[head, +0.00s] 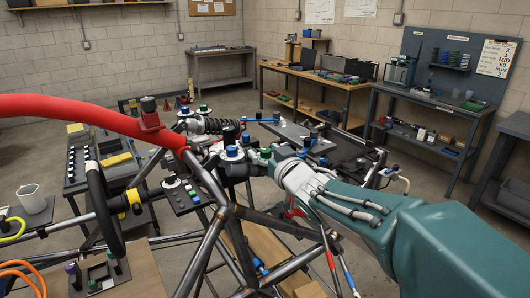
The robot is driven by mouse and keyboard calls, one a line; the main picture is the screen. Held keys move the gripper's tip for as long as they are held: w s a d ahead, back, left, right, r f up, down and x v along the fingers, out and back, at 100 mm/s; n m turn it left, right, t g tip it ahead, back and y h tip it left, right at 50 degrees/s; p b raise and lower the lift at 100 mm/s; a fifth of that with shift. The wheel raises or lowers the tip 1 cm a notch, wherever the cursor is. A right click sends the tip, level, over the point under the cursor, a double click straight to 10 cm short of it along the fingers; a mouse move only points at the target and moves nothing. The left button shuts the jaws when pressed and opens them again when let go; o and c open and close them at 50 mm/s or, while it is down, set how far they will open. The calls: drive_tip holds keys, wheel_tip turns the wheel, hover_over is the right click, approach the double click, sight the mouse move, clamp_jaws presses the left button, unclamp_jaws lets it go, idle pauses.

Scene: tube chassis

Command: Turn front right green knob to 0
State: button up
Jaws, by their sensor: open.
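Several green-capped knobs show among the chassis tubes in the head view. One green knob (265,154) is close beside my gripper, and another green knob (204,109) is farther back on the left, by a coil shock absorber. I cannot tell which is the front right one, and no dial marks are readable. My gripper (232,168) is dark, at the end of my teal and white arm reaching in from the right. It is open among the knobs near the middle of the chassis. Its fingertips are partly hidden, and I cannot tell whether they touch a knob.
A blue knob (231,151) stands close to my gripper. A thick red tube (75,108) and a black steering wheel (103,205) are on the left. Grey chassis tubes (205,252) cross below. Workbenches (335,82) stand along the back wall, with open floor before them.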

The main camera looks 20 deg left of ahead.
clamp_jaws()
drive_tip(key=shift+s+m+t+h, duration=0.1)
drive_tip(key=shift+m+t+h, duration=0.8)
drive_tip(key=shift+h, duration=0.2)
drive_tip(key=shift+r+m+t+h, duration=0.1)
drive_tip(key=shift+m+t+h, duration=1.05)
drive_tip(key=shift+h, duration=0.55)
drive_tip(key=shift+m+t+h, duration=0.65)
drive_tip(key=shift+m+h, duration=1.3)
drive_tip(key=shift+h, duration=0.85)
drive_tip(key=shift+m+h, duration=0.5)
drive_tip(key=shift+h, duration=0.2)
